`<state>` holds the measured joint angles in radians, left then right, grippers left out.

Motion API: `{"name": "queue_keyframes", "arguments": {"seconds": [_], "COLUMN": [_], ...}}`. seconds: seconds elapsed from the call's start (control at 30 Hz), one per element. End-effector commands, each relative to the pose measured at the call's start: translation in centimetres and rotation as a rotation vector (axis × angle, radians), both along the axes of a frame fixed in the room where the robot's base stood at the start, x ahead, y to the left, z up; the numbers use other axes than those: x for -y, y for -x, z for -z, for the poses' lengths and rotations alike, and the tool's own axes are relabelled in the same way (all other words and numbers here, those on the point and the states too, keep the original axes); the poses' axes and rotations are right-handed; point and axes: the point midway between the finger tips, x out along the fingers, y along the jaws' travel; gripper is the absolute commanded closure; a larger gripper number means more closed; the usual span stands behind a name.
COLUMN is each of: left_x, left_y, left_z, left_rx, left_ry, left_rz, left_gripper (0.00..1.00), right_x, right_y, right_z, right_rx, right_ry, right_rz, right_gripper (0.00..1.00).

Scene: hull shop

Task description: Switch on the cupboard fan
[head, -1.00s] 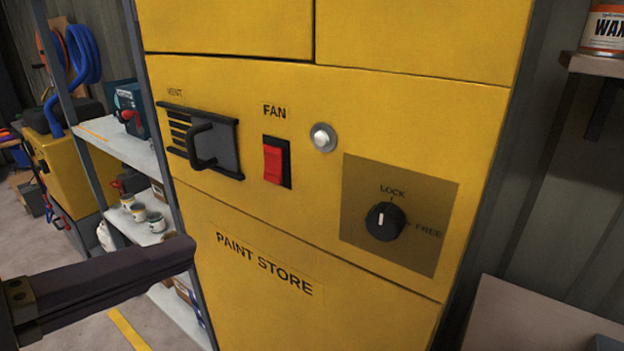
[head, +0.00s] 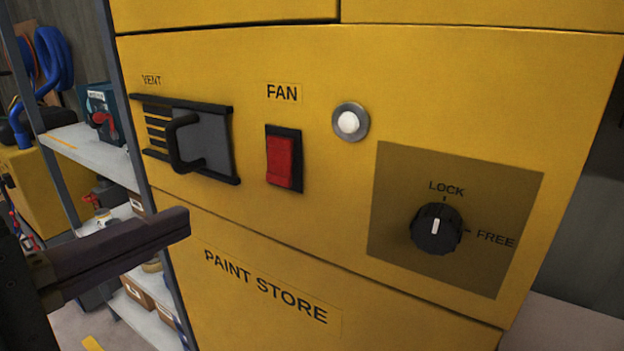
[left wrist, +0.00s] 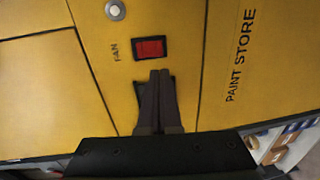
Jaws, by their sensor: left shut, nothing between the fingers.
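The yellow cupboard front (head: 340,60) fills the head view. The red rocker switch (head: 284,162) sits in a black surround under the word FAN. I cannot tell which way it is tipped. A round lamp (head: 350,122) with a white face is to its right. My left gripper (head: 186,222) is shut and empty, apart from the panel, below and left of the switch in the head view. In the left wrist view the shut fingertips (left wrist: 160,73) point toward the red switch (left wrist: 150,48), just below it in the picture.
A vent slider with a protruding black handle (head: 181,146) is left of the switch. A black LOCK/FREE knob (head: 436,229) on a brown plate is at the right. A grey shelf (head: 90,154) with tins and boxes stands to the left of the cupboard.

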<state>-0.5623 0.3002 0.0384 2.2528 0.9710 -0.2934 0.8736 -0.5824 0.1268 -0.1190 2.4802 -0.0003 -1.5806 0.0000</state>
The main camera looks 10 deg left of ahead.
Motion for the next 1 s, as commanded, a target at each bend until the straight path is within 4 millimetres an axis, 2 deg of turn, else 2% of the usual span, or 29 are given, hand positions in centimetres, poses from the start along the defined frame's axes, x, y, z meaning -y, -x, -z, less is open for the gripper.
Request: {"name": "queue_keyframes", "arguments": {"seconds": [0.3,0.5,0.7,1.0], "left_x": [2.2,3.4,4.0,4.1], "left_y": [-6.1,-9.3,-10.9,-11.1], "left_z": [0.5,1.0,1.4,1.4], "left_rx": [0.003,0.001,0.001,0.000], "left_ry": [0.003,0.002,0.000,0.000], "left_rz": [0.000,0.002,0.001,0.001], "left_gripper": [1.00,1.00,1.00,1.00], "right_x": [-0.2,-0.2,-0.3,-0.3], "right_y": [0.0,-0.1,-0.1,-0.1], "right_z": [-1.2,-1.4,-1.4,-1.4], "right_rx": [0.001,0.002,0.003,0.003], "right_ry": [-0.006,-0.009,-0.010,-0.009], "right_rz": [0.003,0.004,0.005,0.004], "right_gripper": [0.50,0.50,0.50,0.50]}}
